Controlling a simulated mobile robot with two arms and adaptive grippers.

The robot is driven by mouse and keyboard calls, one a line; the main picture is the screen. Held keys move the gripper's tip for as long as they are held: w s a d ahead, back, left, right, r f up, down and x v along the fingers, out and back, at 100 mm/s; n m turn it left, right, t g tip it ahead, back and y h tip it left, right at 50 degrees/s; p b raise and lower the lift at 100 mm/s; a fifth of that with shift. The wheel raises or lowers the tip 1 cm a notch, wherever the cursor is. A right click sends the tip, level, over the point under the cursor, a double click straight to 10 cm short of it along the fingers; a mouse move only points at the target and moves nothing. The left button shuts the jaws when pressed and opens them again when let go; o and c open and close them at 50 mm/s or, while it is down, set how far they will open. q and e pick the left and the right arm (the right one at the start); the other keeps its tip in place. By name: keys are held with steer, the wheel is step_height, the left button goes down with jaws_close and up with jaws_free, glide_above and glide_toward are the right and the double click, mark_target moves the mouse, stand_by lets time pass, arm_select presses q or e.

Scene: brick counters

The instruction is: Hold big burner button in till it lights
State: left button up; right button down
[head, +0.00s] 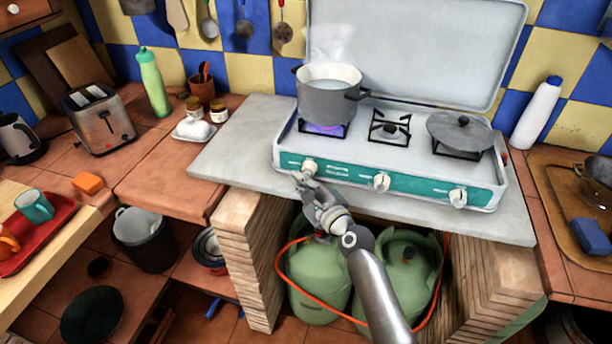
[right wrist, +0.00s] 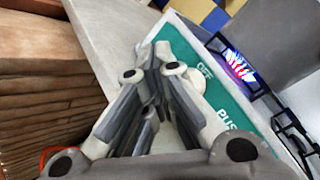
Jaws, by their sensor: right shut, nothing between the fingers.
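The stove (head: 492,196) has a teal front panel with several white knobs. The left knob (head: 311,164) sits below the burner under the grey pot (head: 328,103). A blue-violet flame (head: 325,130) burns under that pot; the lit flame also shows in the right wrist view (right wrist: 239,67). My right gripper (head: 303,181) is shut and empty, its tips at the left knob. My left gripper is not in view.
The middle knob (head: 381,182) and right knob (head: 458,197) lie along the same panel. Green gas bottles (head: 320,285) with an orange hose stand below the counter slab (head: 232,160).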

steer(key=shift+s+a+p, duration=0.25)
steer(key=shift+s+p, duration=0.15)
steer(key=shift+s, duration=0.4)
steer(key=s, duration=0.1)
steer(key=s+a+p, duration=0.1)
steer(key=s, duration=0.1)
steer(key=s+p, duration=0.1)
steer(key=shift+s+a, duration=0.3)
steer(key=shift+s, duration=0.05)
steer(key=shift+f, duration=0.1)
